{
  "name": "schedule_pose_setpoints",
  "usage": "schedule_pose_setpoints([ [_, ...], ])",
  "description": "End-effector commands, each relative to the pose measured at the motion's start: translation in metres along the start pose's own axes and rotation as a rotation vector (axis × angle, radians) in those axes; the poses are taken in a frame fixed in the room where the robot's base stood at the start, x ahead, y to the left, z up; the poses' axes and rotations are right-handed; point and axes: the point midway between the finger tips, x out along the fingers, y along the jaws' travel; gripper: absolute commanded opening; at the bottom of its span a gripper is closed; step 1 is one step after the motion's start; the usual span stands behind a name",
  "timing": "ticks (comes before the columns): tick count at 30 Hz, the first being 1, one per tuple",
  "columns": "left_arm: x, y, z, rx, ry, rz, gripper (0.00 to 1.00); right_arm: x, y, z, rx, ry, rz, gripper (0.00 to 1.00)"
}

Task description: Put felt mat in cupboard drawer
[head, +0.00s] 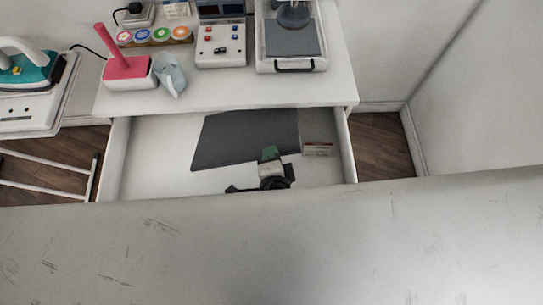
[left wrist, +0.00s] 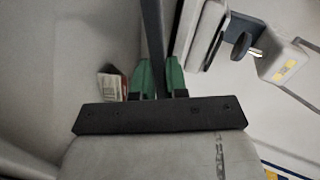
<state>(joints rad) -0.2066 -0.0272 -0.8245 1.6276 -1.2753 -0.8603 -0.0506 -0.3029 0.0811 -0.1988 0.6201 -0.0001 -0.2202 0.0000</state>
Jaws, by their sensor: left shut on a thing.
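The felt mat (head: 247,138) is a dark grey flat sheet over the open cupboard drawer (head: 150,150), with its near right edge at my left gripper (head: 270,155). My left gripper has green fingertips and is shut on the mat. In the left wrist view the mat (left wrist: 153,35) shows as a dark strip, nearly edge-on, between the green fingers (left wrist: 160,75). I cannot tell whether the mat touches the drawer floor. The drawer's near front is hidden. My right gripper is not in view.
A small red and white box (head: 318,149) lies in the drawer right of the mat; it also shows in the left wrist view (left wrist: 111,84). The white cabinet top (head: 225,92) above holds a pink-post stand (head: 125,72), a control box (head: 221,45) and a press (head: 291,40).

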Motion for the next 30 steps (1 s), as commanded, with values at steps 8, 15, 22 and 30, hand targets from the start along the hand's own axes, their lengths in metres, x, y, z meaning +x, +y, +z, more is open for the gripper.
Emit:
schedule_pose_setpoints([
  [8, 0.001, 0.005, 0.001, 0.001, 0.0, 0.001, 0.0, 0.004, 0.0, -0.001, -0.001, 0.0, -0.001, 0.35],
  [15, 0.002, 0.008, 0.002, 0.001, -0.001, 0.002, 0.3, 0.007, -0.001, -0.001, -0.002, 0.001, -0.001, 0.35],
  [22, 0.002, 0.008, 0.002, 0.001, -0.001, 0.002, 0.39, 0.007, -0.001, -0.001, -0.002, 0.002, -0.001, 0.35],
  [30, -0.011, 0.007, 0.001, 0.0, 0.0, 0.005, 0.39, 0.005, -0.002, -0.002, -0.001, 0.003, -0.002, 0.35],
])
